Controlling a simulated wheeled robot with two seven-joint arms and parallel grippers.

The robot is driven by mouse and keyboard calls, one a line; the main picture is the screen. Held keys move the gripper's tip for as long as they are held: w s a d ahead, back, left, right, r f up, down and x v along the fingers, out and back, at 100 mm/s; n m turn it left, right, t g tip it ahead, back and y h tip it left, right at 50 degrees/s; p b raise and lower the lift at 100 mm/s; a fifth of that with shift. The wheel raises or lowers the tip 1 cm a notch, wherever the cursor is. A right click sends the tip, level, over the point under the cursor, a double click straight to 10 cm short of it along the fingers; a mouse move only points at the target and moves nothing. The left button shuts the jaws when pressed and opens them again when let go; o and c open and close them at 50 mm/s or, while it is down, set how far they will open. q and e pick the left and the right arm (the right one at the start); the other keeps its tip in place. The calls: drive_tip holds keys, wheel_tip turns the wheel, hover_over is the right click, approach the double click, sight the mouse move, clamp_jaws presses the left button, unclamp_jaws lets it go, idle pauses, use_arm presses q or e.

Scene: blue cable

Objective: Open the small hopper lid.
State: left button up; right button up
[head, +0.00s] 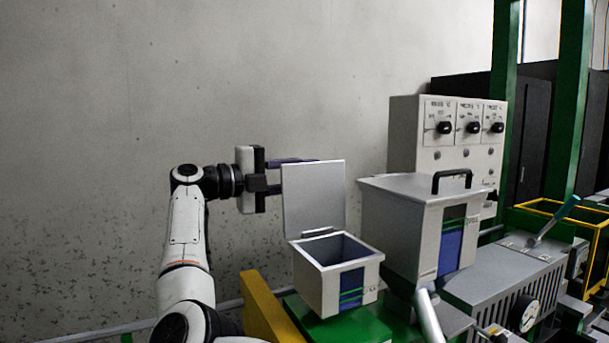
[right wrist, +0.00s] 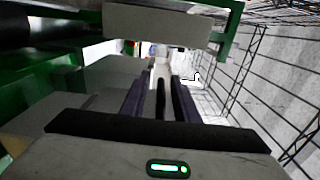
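The small hopper (head: 338,285) is a light grey box with a blue and green patch on its front. Its lid (head: 313,197) stands upright at the back edge, and the hopper's dark inside shows. One dark finger reaches along the lid's top edge; the lid hides part of the gripper. I cannot tell whether it touches the lid. In the right wrist view its two dark purple fingers (right wrist: 160,88) stand apart, with nothing clearly held between them.
A larger grey hopper (head: 400,225) with a black-handled closed lid stands right of the small one. A control box (head: 450,150) with several knobs is behind it. A yellow plate (head: 266,312) stands at the left. The wall side at left is clear.

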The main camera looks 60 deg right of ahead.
drive_tip(key=shift+a, duration=0.1)
drive_tip(key=v, duration=1)
drive_tip(key=shift+b, duration=0.35)
drive_tip(key=shift+w, duration=0.1)
